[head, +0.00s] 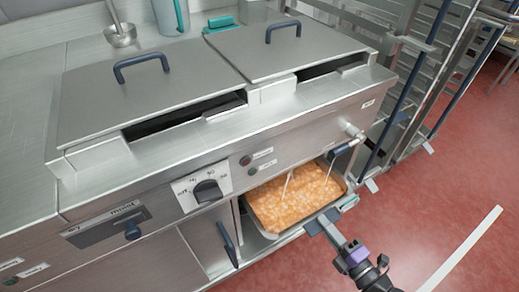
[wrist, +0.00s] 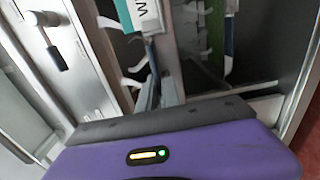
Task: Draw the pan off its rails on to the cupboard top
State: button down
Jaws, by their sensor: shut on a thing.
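The pan (head: 279,234) is a shallow metal tray filled with orange chunks. It sits in the open bay under the right kettle, with its near edge sticking out of the bay. My gripper (head: 322,225) is at the pan's near right edge and shut on its rim. In the wrist view, my gripper's grey fingers (wrist: 158,93) are close together beyond the purple body; the grip itself is hard to make out there. Rails are hidden under the pan. I cannot tell which surface is the cupboard top; a cupboard door (head: 208,240) with a blue handle is left of the bay.
The steel kettle unit with two lids (head: 155,95) overhangs the bay. A drain tap (head: 345,148) with a blue handle juts out above the pan's right side. A wire rack trolley (head: 420,75) stands to the right. The red floor (head: 440,210) in front is mostly clear.

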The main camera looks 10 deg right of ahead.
jog(key=v, duration=1.7)
jog(key=shift+r, duration=0.2)
